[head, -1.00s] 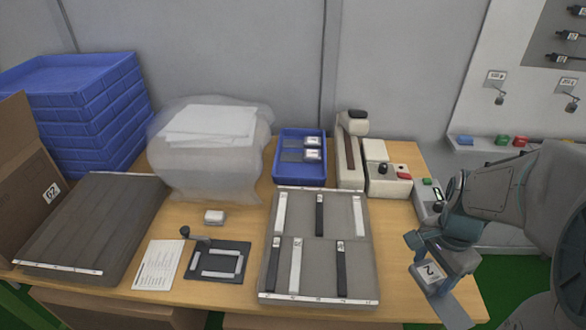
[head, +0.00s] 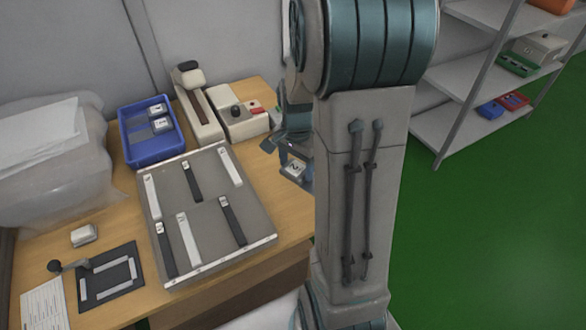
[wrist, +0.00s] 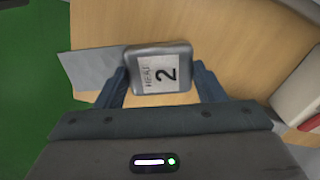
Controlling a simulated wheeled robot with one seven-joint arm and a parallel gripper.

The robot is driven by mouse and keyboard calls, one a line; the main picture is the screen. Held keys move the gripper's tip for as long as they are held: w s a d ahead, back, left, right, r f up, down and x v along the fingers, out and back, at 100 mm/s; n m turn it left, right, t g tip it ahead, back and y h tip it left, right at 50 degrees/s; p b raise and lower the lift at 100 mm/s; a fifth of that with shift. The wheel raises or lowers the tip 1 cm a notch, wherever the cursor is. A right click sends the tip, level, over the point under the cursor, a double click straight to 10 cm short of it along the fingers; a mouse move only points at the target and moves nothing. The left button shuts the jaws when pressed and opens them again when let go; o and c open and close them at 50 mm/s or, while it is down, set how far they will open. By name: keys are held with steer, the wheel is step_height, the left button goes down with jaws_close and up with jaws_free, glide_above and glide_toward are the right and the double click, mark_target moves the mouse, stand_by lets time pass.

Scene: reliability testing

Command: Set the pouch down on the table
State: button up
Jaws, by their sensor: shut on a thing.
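In the head view the pouch (head: 293,169) shows below my gripper (head: 290,143), at the right end of the wooden table (head: 105,217), partly hidden by my arm. I cannot tell its height above the table.
A grey board (head: 210,205) with black and white strips covers the middle of the table. A blue tray (head: 151,148) and beige devices (head: 243,120) stand behind it. Bare wood (wrist: 230,35) lies beside the pouch. Green floor (head: 450,250) and shelves (head: 470,95) are at right.

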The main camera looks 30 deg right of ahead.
mark_target(294, 160)
steer(key=w+f, duration=0.1)
steer(key=w+d+f, duration=0.1)
steer(key=w, duration=0.1)
steer(key=shift+w+f, duration=0.1)
steer(key=shift+w, duration=0.05)
steer(key=shift+f, duration=1.95)
steer(key=shift+f, duration=0.15)
steer(key=o, duration=1)
